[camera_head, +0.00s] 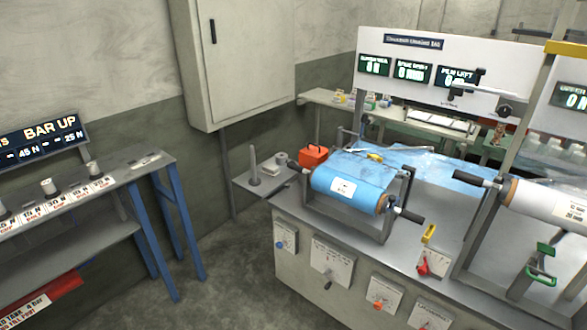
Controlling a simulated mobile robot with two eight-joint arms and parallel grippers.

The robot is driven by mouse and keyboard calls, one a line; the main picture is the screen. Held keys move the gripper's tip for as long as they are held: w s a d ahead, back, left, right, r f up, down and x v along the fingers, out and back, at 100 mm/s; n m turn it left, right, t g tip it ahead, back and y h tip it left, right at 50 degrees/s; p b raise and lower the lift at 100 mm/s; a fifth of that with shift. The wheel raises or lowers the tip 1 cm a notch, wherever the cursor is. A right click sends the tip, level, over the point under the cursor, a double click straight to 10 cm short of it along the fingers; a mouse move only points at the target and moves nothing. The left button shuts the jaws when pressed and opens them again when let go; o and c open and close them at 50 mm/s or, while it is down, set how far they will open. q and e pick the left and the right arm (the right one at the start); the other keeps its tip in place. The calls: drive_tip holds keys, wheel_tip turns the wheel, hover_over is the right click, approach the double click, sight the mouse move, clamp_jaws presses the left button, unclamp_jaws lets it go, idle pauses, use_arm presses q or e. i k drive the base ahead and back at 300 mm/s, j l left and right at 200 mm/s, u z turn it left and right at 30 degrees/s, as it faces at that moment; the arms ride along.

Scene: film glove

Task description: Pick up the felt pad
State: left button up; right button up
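I cannot single out the felt pad for certain. A small grey block (269,168) and a pale round piece (281,158) sit on a low side shelf (247,185) left of the bench, but they are too small to identify. A blue film roll (350,180) with black handles lies in a frame on the grey bench (290,215). Neither of my grippers shows in the head view.
A white roll (547,200) is mounted at the right. A left rack (110,172) holds several weights below a "BAR UP" display (45,138). The floor (230,275) between rack and bench is clear.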

sight(273, 171)
drive_tip(key=i+u, duration=0.15)
drive_tip(key=i, duration=0.35)
drive_tip(key=i+u, duration=0.15)
drive_tip(key=i, duration=0.3)
drive_tip(key=i+u, duration=0.15)
drive_tip(key=i, duration=0.35)
drive_tip(key=i+l+u, duration=0.15)
drive_tip(key=i, duration=0.35)
drive_tip(key=i+l+u, duration=0.15)
drive_tip(key=i, duration=0.3)
